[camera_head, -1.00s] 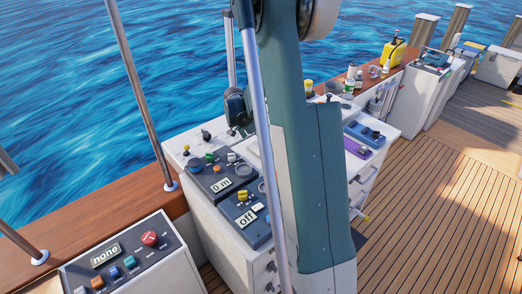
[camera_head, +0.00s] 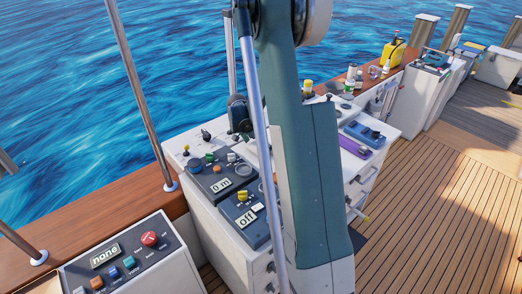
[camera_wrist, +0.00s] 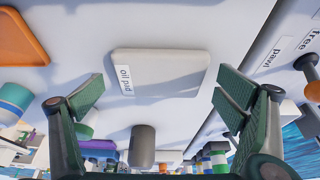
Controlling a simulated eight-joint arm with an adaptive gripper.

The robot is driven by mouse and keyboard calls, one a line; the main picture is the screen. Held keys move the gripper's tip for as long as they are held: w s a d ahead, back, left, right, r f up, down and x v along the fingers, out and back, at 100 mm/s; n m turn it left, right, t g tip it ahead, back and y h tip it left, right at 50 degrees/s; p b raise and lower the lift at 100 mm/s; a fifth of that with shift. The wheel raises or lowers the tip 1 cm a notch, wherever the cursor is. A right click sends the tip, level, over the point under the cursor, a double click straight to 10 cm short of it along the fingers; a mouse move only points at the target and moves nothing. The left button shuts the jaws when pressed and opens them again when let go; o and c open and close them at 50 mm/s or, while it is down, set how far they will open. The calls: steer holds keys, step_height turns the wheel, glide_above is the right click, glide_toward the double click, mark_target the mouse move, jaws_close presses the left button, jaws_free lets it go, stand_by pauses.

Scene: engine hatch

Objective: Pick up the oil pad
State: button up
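The oil pad (camera_wrist: 165,72) is a flat, pale, rounded rectangular block with a white "oil pad" label at its left end. It lies on a light surface in the upper middle of the wrist view. My gripper (camera_wrist: 158,86) is open, with one green-padded finger to the left of the pad and one to the right. Nothing is held between the fingers. The pad appears apart from both fingers; the exact distance to it is hard to tell. In the head view my arm covers much of the worktop, and I cannot make out the pad there.
In the wrist view a grey cylinder (camera_wrist: 142,146) stands near the pad, an orange object (camera_wrist: 22,38) lies upper left, and a "pawl" label (camera_wrist: 271,55) is at right. Control panels (camera_head: 222,178) and a blue device (camera_head: 365,133) flank my arm on the cabinets.

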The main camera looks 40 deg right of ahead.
mark_target(260, 148)
steer(key=c, duration=0.9)
steer(key=shift+r, duration=0.1)
steer(key=shift+r+p, duration=0.45)
steer(key=shift+r, duration=4.5)
